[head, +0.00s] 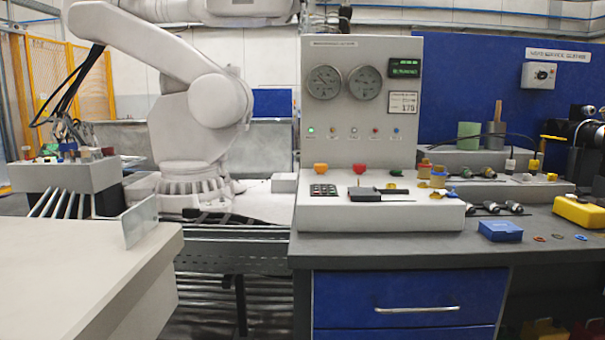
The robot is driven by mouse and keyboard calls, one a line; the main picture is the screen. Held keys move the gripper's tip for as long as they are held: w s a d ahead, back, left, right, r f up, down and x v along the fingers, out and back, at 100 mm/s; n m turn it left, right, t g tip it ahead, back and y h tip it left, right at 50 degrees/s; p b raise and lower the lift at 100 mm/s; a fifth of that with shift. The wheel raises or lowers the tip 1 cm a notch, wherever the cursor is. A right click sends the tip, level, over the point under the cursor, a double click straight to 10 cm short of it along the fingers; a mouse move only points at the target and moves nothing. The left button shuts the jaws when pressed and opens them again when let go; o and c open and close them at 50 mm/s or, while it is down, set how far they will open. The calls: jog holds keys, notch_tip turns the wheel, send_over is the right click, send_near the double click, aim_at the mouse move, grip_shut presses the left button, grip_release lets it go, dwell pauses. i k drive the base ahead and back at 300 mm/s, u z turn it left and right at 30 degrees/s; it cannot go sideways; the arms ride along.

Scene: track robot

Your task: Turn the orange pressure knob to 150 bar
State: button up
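The orange knob (320,168) sits at the left of the grey control console (380,217), below the upright gauge panel (340,120). A red knob (358,168) is just right of it. Two round dial gauges (325,82) and (364,82) are on the panel; their readings are too small to tell. A small green-lit display (405,68) is at upper right, unreadable. My gripper is not in view, and nothing visible touches the orange knob.
A big white robot arm (195,100) stands left of the panel. A keypad (324,191) and a black-handled item (378,195) lie before the knobs. A blue box (500,231) and yellow case (580,212) stand right. A pale surface (80,245) with a clear plate (140,221) fills lower left.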

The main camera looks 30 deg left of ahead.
aim_at(320, 168)
jog(key=k, duration=0.25)
jog(key=u, duration=0.95)
